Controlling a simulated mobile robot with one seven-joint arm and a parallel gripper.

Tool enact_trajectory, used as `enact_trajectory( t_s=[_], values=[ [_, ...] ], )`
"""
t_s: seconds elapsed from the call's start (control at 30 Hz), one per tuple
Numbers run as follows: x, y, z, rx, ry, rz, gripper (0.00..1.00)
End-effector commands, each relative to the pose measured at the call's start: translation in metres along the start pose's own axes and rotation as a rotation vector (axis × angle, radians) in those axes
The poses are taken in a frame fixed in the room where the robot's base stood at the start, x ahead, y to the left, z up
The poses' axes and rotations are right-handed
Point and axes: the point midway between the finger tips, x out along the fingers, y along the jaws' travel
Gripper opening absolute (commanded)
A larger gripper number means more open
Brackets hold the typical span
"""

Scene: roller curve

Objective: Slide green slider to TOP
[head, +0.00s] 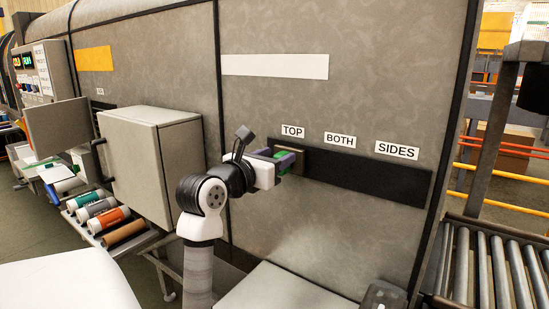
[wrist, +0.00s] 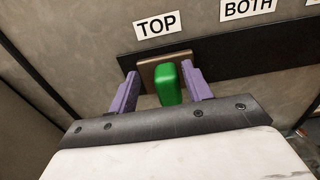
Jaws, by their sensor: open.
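The green slider (wrist: 168,84) is a rounded green knob on a brown plate (wrist: 166,55), set on a dark horizontal track (wrist: 232,56). In the wrist view it stands under the TOP label (wrist: 156,25), slightly right of that label's middle. My gripper (wrist: 160,88) is open, with one purple finger on each side of the knob. The right finger is close to the knob; a wider gap shows at the left. I cannot tell whether the right finger touches it. In the head view my gripper (head: 286,160) is at the track's left end, partly hiding the green slider (head: 281,155).
The BOTH label (head: 340,140) and SIDES label (head: 397,150) are above the track to the right, where the track is clear. A grey box (head: 150,160) stands out from the machine at left. A roller conveyor (head: 490,265) is at the lower right.

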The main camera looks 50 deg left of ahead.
Motion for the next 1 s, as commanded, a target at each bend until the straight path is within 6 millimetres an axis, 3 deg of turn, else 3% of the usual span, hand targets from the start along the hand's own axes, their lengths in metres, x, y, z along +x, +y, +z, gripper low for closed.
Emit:
enact_trajectory(
  t_s=[0.27,0.7,1.0],
  values=[
    [-0.013,0.000,-0.003,0.001,0.000,-0.001,0.49],
    [-0.108,0.001,-0.003,0.002,-0.001,0.003,0.49],
    [-0.137,0.000,0.000,0.000,0.000,0.000,0.49]
  ],
)
